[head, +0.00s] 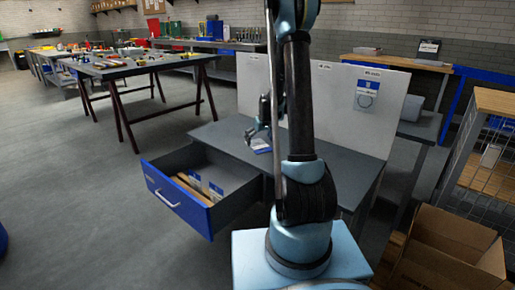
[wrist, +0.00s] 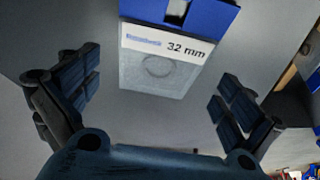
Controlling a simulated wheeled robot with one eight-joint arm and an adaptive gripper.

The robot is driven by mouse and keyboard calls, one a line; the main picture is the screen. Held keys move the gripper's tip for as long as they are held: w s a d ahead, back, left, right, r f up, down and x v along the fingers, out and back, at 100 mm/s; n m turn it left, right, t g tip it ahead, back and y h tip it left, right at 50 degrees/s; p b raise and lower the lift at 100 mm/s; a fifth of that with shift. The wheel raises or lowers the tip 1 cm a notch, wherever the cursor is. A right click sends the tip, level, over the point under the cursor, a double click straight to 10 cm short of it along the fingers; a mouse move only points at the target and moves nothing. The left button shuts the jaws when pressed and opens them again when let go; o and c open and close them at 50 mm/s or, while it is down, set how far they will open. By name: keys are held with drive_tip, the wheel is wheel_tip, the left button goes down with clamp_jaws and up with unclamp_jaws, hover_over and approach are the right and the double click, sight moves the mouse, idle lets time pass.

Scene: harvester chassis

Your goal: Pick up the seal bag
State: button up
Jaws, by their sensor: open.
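A flat seal bag (wrist: 155,74) lies on the grey bench top in the wrist view. It has a blue header with a hang slot, a white label reading "32 mm" and a ring showing through the clear part. In the head view the bag (head: 262,148) is small and partly hidden by my arm. My gripper (wrist: 158,88) is open and empty, with its fingers apart on either side of the bag's lower end in the picture. In the head view my gripper (head: 257,131) is just above the bench by the bag; any contact cannot be told.
An open blue-fronted drawer (head: 178,201) holds brown strips and blue-topped packets. A white back panel (head: 335,100) with another ring bag (head: 367,95) hanging on it stands behind the bench top (head: 340,165). A cardboard box (head: 450,240) is at the right.

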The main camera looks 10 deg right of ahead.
sight(259, 144)
drive_tip(key=shift+x, duration=0.9)
drive_tip(key=c, duration=0.9)
drive_tip(key=shift+c, duration=0.4)
drive_tip(key=shift+r, duration=0.1)
wheel_tip(259, 144, up, 10)
